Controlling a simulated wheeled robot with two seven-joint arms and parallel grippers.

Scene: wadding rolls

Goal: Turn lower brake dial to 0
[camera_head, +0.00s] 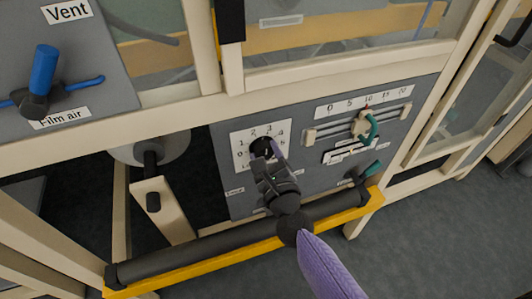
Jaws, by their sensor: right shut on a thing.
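The lower brake dial (261,147) is a black knob on a white plate (240,134) numbered around its edge, on the grey panel. My right gripper (266,152) reaches up from below and is shut on the dial knob. The gripper and its dark wrist hide much of the knob and the lower part of the plate, so I cannot tell which number the dial points to. My left gripper is not in view.
A slider (362,127) with a green handle sits right of the dial under a numbered scale (366,102). A green-tipped lever (369,171) is below it. A yellow-edged black bar (240,242) crosses below the panel. A blue valve handle (43,70) is at upper left.

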